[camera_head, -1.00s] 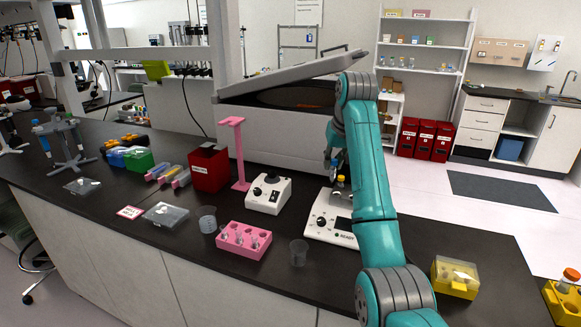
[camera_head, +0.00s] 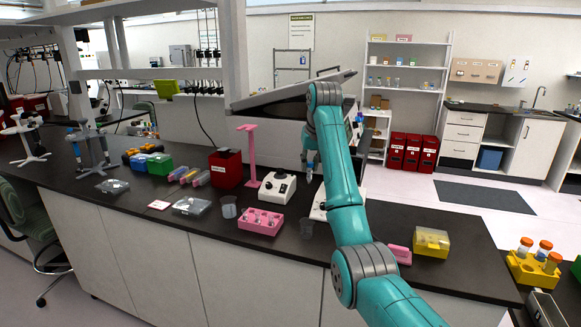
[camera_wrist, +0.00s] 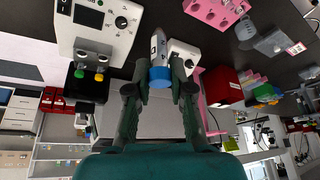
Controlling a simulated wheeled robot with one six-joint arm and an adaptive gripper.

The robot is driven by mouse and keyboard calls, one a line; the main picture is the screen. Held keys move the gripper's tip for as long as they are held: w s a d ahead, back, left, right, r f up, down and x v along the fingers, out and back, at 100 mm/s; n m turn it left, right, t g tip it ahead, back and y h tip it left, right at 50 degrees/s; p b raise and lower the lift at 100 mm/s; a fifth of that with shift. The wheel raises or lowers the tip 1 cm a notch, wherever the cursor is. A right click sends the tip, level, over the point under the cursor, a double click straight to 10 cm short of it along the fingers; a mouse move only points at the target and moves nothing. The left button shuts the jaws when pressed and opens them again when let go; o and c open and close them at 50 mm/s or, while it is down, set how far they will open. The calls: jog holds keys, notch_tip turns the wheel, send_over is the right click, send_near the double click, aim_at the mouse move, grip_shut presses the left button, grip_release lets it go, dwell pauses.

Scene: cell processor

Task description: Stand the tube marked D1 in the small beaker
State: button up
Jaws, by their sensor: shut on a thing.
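My gripper (camera_wrist: 158,78) is shut on a tube (camera_wrist: 158,46) with a blue cap (camera_wrist: 159,76), seen in the wrist view. The cap is between the fingers; I cannot read any mark on the tube. In the head view, my gripper (camera_head: 310,168) is above the bench, largely beside my arm. The gripper is apart from both.
A yellow box (camera_head: 431,241) lies at right. The wrist view shows green and yellow caps (camera_wrist: 98,77) at a second device.

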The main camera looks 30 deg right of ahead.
jog(key=shift+a+f, duration=0.1)
jog(key=shift+f, duration=0.15)
notch_tip(320, 180, down, 10)
jog(key=shift+r, duration=0.25)
dwell(0.8)
jog(key=shift+f, duration=2.4)
jog(key=shift+f, duration=1.65)
dwell(0.4)
jog(key=o, duration=0.8)
